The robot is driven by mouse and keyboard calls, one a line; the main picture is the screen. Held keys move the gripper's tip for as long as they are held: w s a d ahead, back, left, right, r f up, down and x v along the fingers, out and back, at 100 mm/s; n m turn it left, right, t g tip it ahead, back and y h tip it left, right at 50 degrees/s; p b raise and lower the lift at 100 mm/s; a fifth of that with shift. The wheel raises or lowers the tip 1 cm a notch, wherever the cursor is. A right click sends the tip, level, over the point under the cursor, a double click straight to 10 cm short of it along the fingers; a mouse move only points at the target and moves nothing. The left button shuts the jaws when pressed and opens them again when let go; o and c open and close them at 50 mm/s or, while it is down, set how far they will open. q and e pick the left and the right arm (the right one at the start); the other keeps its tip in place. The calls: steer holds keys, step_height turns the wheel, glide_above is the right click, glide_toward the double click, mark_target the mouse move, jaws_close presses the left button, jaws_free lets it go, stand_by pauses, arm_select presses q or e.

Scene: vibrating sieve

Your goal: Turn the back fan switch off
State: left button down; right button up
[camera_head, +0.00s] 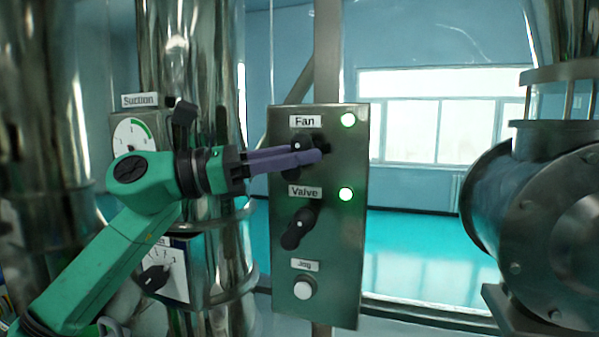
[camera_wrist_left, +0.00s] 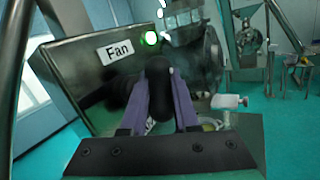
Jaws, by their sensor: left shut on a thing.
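The fan switch (camera_head: 296,147) is a black rotary knob near the top of a grey control panel (camera_head: 345,255), under the "Fan" label. The green lamp (camera_head: 348,120) beside that label is lit. My left gripper (camera_head: 318,155) has its purple fingers at the knob and is shut on it; the fingers hide part of the knob. In the left wrist view the black knob (camera_wrist_left: 159,75) sits between the two purple fingers (camera_wrist_left: 160,100), with the "Fan" label to its left. My right gripper is not in view.
Below on the panel are a black valve knob (camera_head: 299,228) with a lit green lamp (camera_head: 345,194) and a white jog button (camera_head: 304,287). A suction gauge (camera_head: 133,133) is on the left. A large metal flange (camera_head: 540,220) stands at right.

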arm_select(q)
steer(key=n+t+h+b, duration=0.2)
steer(key=n+t+b, duration=0.1)
steer(key=b, duration=0.2)
steer(key=f+n+t+h+b, duration=0.1)
steer(key=n+t+h+b, duration=0.1)
steer(key=b, duration=0.4)
steer(key=shift+f+n+t+h+b, duration=0.1)
steer(key=shift+n+t+h+b, duration=0.25)
steer(key=shift+n+t, duration=0.45)
steer(key=shift+n+t+b, duration=0.9)
steer(key=shift+n+t, duration=0.4)
steer(key=shift+n, duration=0.5)
steer(key=shift+a+r+n+t, duration=0.1)
steer(key=shift+r+n+t, duration=0.15)
steer(key=shift+n+t, duration=0.2)
steer(key=shift+w+a+r+t, duration=0.1)
steer(key=shift+t, duration=0.25)
steer(key=c, duration=0.7)
jaws_free()
steer(key=shift+a+r, duration=0.1)
steer(key=b+v, duration=0.7)
steer(key=v, duration=0.7)
steer(key=shift+s+a, duration=0.2)
steer(key=shift+a, duration=0.05)
